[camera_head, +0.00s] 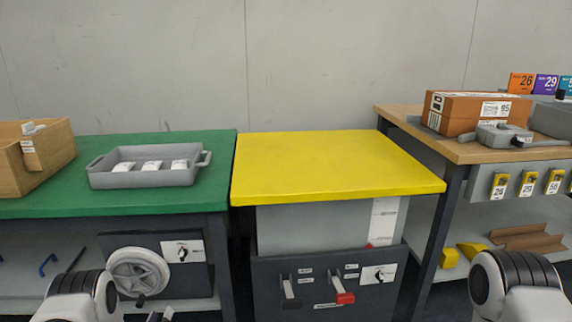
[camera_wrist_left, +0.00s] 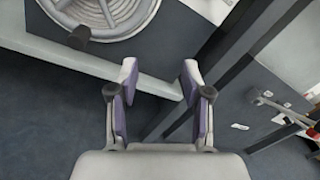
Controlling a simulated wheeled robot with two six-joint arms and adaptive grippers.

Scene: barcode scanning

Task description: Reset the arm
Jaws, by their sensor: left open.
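My left gripper (camera_wrist_left: 158,78) is open and empty in the left wrist view, its two purple-padded fingers apart above dark floor and table-frame parts. In the head view only the tips of my left gripper (camera_head: 160,315) show at the bottom edge, in front of the green table's lower panel. My left arm comes in at the bottom left. A white and black link of my right arm shows at the bottom right, and the right gripper is out of view.
A green table (camera_head: 120,210) holds a grey tray (camera_head: 140,180) with white packets and a wooden box (camera_head: 50,160). The yellow table (camera_head: 330,165) is bare. A wooden table (camera_head: 395,112) at right carries a brown carton (camera_head: 465,115) and a grey device (camera_head: 505,136). Both arms are clear of the tabletops.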

